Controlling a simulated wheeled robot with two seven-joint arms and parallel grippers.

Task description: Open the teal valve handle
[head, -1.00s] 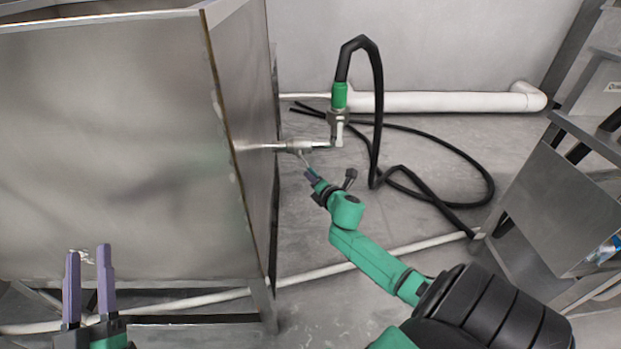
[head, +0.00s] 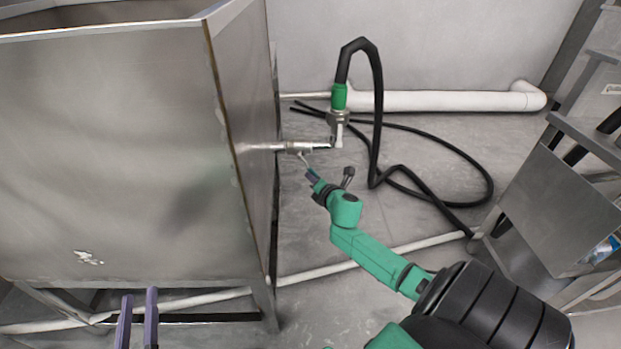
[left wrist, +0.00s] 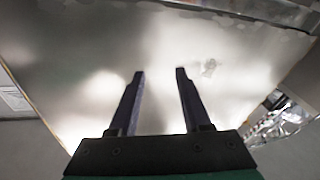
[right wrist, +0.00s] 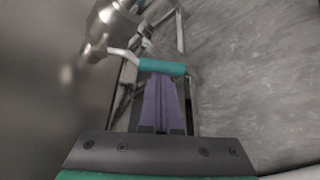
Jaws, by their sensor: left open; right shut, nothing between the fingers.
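The teal valve handle (right wrist: 162,67) shows in the right wrist view as a teal sleeve on a bent metal lever. The lever joins a metal valve body (right wrist: 110,25) on the tank's side, and the valve also shows in the head view (head: 300,146). My right gripper (right wrist: 158,80) is shut and empty, its purple fingertips right at the handle's sleeve; I cannot tell if they touch. In the head view my right gripper (head: 312,175) is just below the valve. My left gripper (head: 138,293) is open and empty in front of the tank; it also shows in the left wrist view (left wrist: 160,72).
A large metal tank (head: 110,140) fills the left side. A black hose (head: 377,100) with a green connector (head: 339,97) rises by the valve and loops on the floor. A white pipe (head: 440,101) runs along the wall. A metal cabinet (head: 560,210) stands at right.

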